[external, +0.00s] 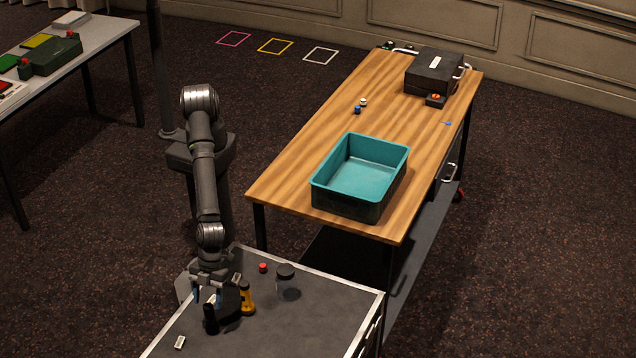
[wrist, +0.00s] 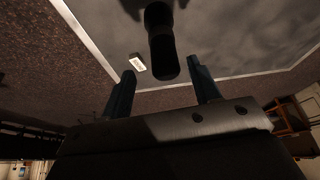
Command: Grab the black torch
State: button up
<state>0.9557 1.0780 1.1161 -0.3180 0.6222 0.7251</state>
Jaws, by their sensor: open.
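The black torch (external: 211,320) stands on the grey top of the cart in the external view, close to the front left. In the wrist view the torch (wrist: 161,45) shows as a dark cylinder at top centre, partly cut off by the upper frame edge. My gripper (external: 207,296) is low over the cart, right by the torch. Its two blue-grey fingers are apart and empty in the wrist view (wrist: 164,72), with the torch's near end appearing between and just beyond the fingertips. I cannot tell whether they touch it.
A yellow torch (external: 246,299) stands just right of my gripper. A clear jar with a dark lid (external: 287,281), a small red item (external: 263,267) and a white block (external: 180,342) are also on the cart. A teal bin (external: 352,205) sits on the wooden table (external: 300,140).

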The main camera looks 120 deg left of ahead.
aim_at(209, 325)
jog(key=shift+w+a+x, duration=0.15)
jog(key=shift+x, duration=1.15)
jog(key=shift+w+a+x, duration=0.1)
jog(key=shift+x, duration=1.2)
jog(key=shift+f, duration=0.1)
jog(key=shift+c, duration=0.3)
jog(key=c, duration=1.1)
jog(key=shift+c, duration=0.2)
